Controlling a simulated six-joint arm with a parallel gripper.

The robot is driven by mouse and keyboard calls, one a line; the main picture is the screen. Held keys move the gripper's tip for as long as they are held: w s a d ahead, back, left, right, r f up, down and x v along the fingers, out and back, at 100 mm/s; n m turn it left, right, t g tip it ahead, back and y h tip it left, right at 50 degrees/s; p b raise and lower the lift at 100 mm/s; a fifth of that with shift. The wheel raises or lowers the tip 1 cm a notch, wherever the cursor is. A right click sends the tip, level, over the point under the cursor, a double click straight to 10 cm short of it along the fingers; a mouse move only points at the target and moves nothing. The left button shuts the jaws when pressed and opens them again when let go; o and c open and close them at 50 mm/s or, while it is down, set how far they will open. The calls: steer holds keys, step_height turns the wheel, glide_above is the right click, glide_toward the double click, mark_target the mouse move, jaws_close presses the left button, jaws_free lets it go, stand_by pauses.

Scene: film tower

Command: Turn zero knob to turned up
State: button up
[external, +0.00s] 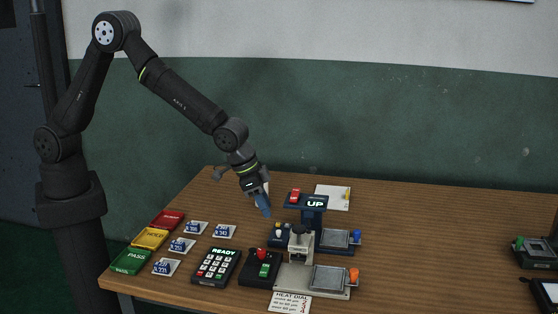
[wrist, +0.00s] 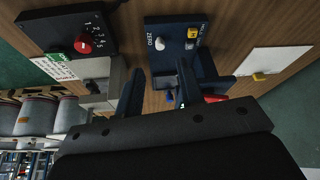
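The zero knob (wrist: 160,43) is a small pale round knob beside the printed word ZERO on a dark blue box (wrist: 153,25) in the wrist view. In the external view the dark blue box (external: 273,241) stands on the table, left of the UP display (external: 315,203). My gripper (external: 264,208) is above the table, behind and left of that box. In the wrist view its two blue fingers (wrist: 160,84) are apart with nothing held between them. The fingertips are clear of the knob.
A keypad reading READY (external: 217,266), a black box with red and green controls (external: 261,268) and two scales (external: 330,280) (external: 336,240) crowd the front. Coloured trays (external: 150,238) and blue-white cards (external: 182,245) lie left. The table's right middle (external: 435,240) is clear.

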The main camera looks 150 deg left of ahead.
mark_target(278, 232)
steer(key=x, duration=0.7)
steer(key=shift+f, duration=0.1)
jaws_close()
